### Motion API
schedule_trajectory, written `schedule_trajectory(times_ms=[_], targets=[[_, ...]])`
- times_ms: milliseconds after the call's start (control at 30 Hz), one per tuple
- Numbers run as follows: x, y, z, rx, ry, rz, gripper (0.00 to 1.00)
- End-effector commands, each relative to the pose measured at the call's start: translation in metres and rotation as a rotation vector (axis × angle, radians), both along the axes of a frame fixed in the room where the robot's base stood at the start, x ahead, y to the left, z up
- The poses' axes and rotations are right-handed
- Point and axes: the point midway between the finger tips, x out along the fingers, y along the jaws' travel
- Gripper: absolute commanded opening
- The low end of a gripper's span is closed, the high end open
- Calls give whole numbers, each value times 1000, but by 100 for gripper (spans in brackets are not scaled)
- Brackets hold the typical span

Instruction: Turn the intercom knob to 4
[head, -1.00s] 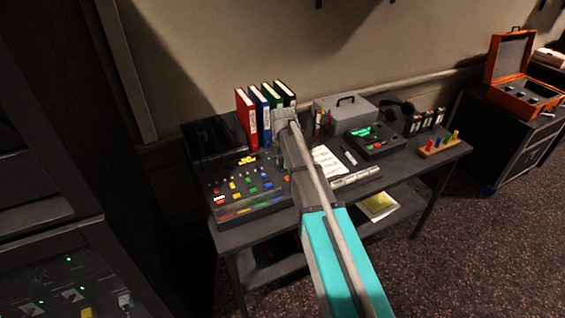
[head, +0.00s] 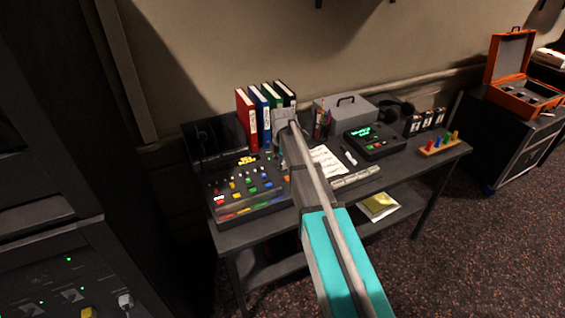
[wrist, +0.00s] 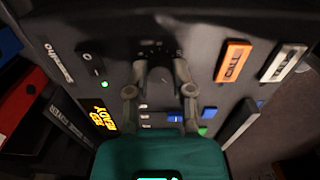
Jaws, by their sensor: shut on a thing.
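The intercom panel (wrist: 215,28) fills the upper part of the wrist view as a dark face. Its dark knob (wrist: 160,76) sits between my fingertips, below a row of small pale scale marks. My gripper (wrist: 161,70) is shut on the knob, with one finger on each side. The knob's pointer and the scale numbers are too dark and small to read. In the head view, a dark box stands behind the mixer; my arm covers part of the desk and the fingertips are hidden.
The mixer (head: 250,203), the binders (head: 246,116) and a grey case (head: 345,108) stand near my arm on the desk.

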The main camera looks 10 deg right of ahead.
Motion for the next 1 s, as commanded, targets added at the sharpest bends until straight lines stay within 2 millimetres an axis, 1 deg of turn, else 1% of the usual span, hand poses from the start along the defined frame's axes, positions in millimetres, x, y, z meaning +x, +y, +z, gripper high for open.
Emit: schedule_trajectory(times_ms=[1000], targets=[[0, 0, 0, 0, 0, -966, 0]])
